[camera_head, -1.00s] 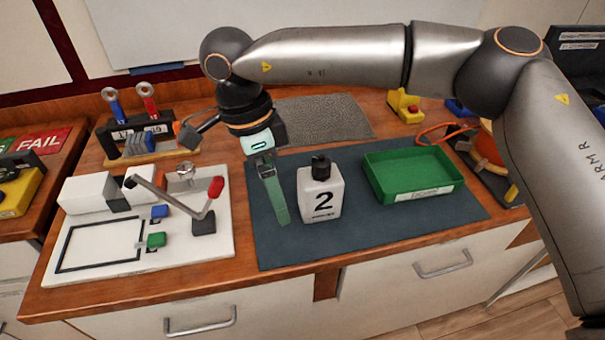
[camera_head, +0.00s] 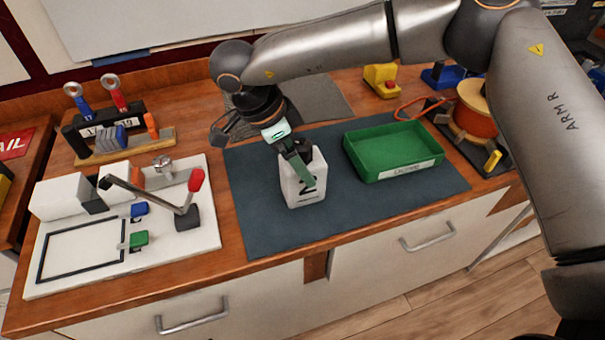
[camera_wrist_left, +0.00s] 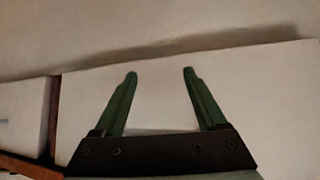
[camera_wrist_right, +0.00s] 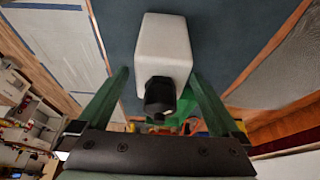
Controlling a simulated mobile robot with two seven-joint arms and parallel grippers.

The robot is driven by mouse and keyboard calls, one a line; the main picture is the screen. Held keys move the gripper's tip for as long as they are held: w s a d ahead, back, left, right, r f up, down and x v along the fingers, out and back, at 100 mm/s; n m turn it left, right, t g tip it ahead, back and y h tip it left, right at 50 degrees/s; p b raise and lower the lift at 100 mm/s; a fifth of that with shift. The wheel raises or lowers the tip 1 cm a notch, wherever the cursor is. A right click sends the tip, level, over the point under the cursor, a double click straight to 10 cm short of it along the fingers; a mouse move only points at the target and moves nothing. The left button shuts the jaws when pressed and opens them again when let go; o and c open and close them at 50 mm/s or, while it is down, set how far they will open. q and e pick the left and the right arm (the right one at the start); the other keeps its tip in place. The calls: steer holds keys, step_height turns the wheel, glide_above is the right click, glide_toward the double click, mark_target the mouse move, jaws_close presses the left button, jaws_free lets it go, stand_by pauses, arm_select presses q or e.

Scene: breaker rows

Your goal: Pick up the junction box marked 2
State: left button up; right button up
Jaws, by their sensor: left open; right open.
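The junction box marked 2 (camera_head: 302,190) is a white block with a black knob. It stands on the dark mat, and a green finger partly covers its front and number in the head view. My right gripper (camera_head: 303,170) is at the box, open. In the right wrist view the white box (camera_wrist_right: 163,42) and its black knob (camera_wrist_right: 160,95) show between the spread green fingers of the right gripper (camera_wrist_right: 158,76); contact cannot be told. My left gripper (camera_wrist_left: 159,73) is open and empty in the left wrist view, facing a plain pale surface. It is outside the head view.
A green tray (camera_head: 436,164) stands right of the box on the dark mat (camera_head: 255,225). A white board (camera_head: 80,278) with a red-tipped lever (camera_head: 195,181) lies to the left. A tool rack (camera_head: 125,135) stands behind it. The mat's front is clear.

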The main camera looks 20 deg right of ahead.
steer(key=shift+x, duration=1.45)
steer(key=shift+w, duration=0.1)
steer(key=shift+c, duration=0.4)
steer(key=shift+r, duration=0.1)
jaws_close()
